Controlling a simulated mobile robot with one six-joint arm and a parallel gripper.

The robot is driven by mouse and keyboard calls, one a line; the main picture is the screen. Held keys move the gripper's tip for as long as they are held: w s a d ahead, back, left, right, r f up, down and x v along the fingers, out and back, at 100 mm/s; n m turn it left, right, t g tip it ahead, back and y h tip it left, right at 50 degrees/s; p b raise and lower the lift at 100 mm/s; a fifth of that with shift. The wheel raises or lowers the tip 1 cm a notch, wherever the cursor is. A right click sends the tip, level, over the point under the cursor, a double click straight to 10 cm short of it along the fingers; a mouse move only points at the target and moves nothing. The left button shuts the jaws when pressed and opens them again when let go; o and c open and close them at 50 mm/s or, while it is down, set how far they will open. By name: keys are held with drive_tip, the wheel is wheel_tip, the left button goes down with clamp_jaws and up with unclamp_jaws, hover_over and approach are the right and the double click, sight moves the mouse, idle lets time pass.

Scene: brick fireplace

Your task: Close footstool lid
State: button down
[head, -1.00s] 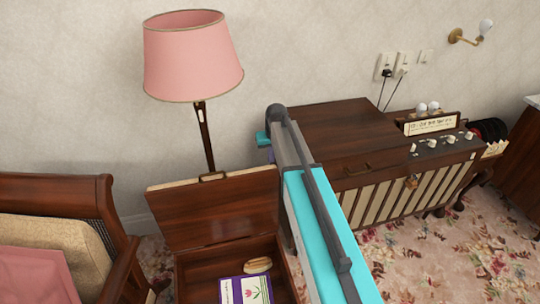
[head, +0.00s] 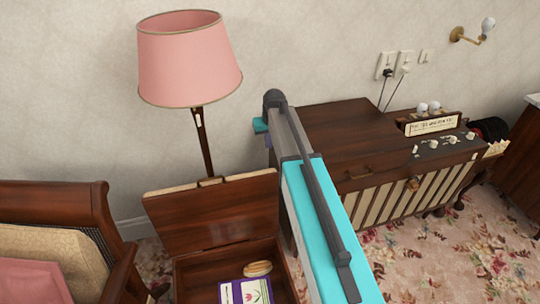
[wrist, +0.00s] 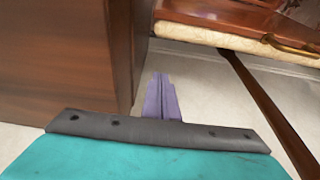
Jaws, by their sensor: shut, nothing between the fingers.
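The footstool's wooden lid (head: 215,212) stands raised at the back of its open box (head: 195,275) in the head view. Its cream padded edge shows along the top. In the wrist view the lid (wrist: 235,38) is at the upper right, with a brass handle (wrist: 290,46) on its edge. My gripper's purple fingers (wrist: 162,98) are shut and empty. They are below and left of the lid edge, near a brown wooden side panel, with no visible contact with the lid.
A radio cabinet (head: 345,125) stands close right of my arm. A pink-shaded lamp (head: 190,60) stands behind the lid; its dark pole (wrist: 262,100) is right of my fingers. A wooden armchair (head: 75,205) is at left. A booklet (head: 245,292) and bread-like item (head: 258,268) lie in the box.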

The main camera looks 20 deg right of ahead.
drive_tip(key=shift+f, duration=0.15)
wheel_tip(320, 180, down, 9)
drive_tip(key=s+p, duration=0.1)
drive_tip(key=p, duration=0.3)
idle(0.9)
drive_tip(key=shift+s, duration=0.2)
